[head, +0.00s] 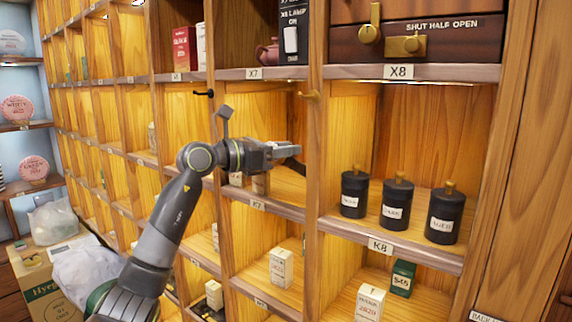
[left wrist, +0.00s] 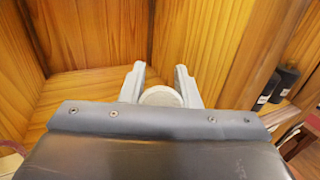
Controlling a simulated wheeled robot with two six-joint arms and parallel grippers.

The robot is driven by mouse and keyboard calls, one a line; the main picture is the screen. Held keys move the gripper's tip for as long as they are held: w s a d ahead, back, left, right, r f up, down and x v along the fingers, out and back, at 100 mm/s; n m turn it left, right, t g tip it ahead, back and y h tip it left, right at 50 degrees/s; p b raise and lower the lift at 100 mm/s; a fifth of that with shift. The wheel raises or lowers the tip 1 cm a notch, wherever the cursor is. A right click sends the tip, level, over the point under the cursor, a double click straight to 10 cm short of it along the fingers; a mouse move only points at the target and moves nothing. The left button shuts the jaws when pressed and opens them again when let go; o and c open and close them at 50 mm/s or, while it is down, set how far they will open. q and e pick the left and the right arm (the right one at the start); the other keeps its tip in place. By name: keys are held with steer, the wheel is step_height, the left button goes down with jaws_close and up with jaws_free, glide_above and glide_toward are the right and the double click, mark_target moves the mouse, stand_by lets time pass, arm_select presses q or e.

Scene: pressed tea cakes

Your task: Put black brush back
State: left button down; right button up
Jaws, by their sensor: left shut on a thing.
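My left gripper (head: 290,150) reaches into the compartment above the K7 label, in the middle of the head view. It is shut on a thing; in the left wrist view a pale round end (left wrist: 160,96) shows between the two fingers. A small dark piece (head: 294,165) shows just under the fingertips in the head view. I cannot tell for sure that it is the black brush; most of the held thing is hidden. A dark hook (head: 204,93) and a brass hook (head: 308,94) stick out from the shelf front above. My right gripper is not in view.
Three black canisters, one of them in the middle (head: 397,205), stand in the K8 compartment on the right. Small boxes (head: 281,267) stand in lower compartments. Wooden dividers (head: 316,190) stand close beside the gripper. A plastic-wrapped bundle (head: 85,265) is at lower left.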

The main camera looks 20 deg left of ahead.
mark_target(287, 163)
arm_select(q)
steer(key=f, duration=0.1)
steer(key=f+p, duration=0.1)
steer(key=f, duration=0.1)
steer(key=shift+w+d+f, duration=0.1)
steer(key=shift+w+d, duration=0.05)
steer(key=shift+d, duration=0.15)
steer(key=shift+a+f+p, duration=0.2)
steer(key=shift+f+p, duration=0.1)
steer(key=shift+f, duration=0.15)
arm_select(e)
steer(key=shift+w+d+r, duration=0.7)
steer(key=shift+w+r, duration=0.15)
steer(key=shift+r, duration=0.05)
arm_select(q)
steer(key=shift+d+f, duration=0.1)
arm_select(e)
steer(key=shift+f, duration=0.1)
arm_select(q)
steer(key=c, duration=1.4)
jaws_free()
steer(key=shift+o, duration=0.2)
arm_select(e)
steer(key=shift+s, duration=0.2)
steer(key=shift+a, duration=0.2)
